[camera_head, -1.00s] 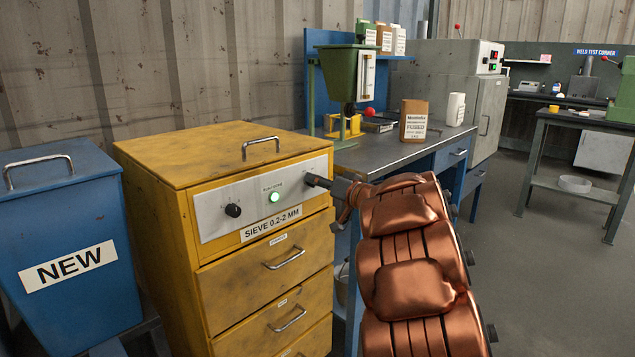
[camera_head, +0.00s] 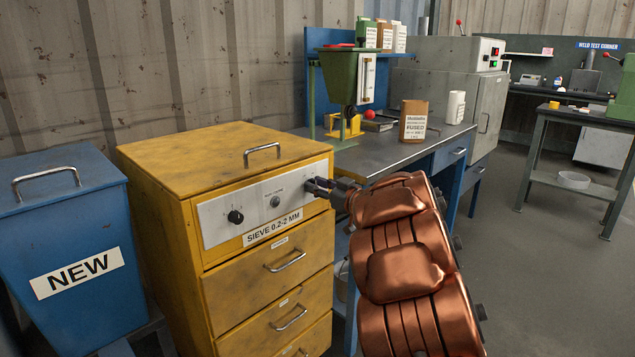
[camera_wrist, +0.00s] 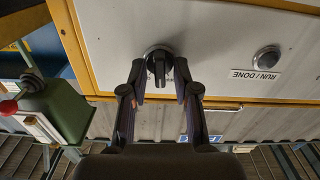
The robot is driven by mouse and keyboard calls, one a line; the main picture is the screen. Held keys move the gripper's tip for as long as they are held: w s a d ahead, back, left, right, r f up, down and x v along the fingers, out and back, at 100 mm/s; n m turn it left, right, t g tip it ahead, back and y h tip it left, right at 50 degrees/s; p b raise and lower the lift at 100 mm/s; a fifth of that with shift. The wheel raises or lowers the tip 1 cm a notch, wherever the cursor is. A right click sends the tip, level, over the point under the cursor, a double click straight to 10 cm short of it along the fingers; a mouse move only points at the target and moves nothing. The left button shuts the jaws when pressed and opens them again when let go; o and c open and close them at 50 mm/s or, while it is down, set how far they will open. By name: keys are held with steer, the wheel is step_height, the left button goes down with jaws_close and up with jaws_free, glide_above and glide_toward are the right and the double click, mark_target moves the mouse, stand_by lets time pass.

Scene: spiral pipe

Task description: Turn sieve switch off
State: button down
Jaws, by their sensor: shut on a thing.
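The yellow sieve cabinet (camera_head: 230,160) has a light panel on its upper front, above a "SIEVE 0.2-2 MM" label. My gripper (camera_head: 318,186) is at the right end of the panel. In the wrist view my gripper (camera_wrist: 160,88) is shut on the black switch knob (camera_wrist: 159,66), with a finger on each side. In the head view the gripper hides this knob. The run/done lamp (camera_head: 275,201) is unlit; it also shows dark in the wrist view (camera_wrist: 267,58). Another black knob (camera_head: 236,217) sits at the panel's left.
A blue "NEW" bin (camera_head: 70,235) stands left of the cabinet. A blue bench (camera_head: 385,150) behind it holds a green hopper (camera_head: 345,75), a brown "FUSED" bag (camera_head: 413,122) and a white canister (camera_head: 456,107). Grey floor is open at the right.

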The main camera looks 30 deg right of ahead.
steer(key=n, duration=0.4)
steer(key=shift+a+n, duration=0.1)
steer(key=shift+n, duration=0.2)
stand_by(0.3)
steer(key=c, duration=1.2)
jaws_free()
steer(key=v, duration=1.2)
steer(key=shift+r, duration=0.1)
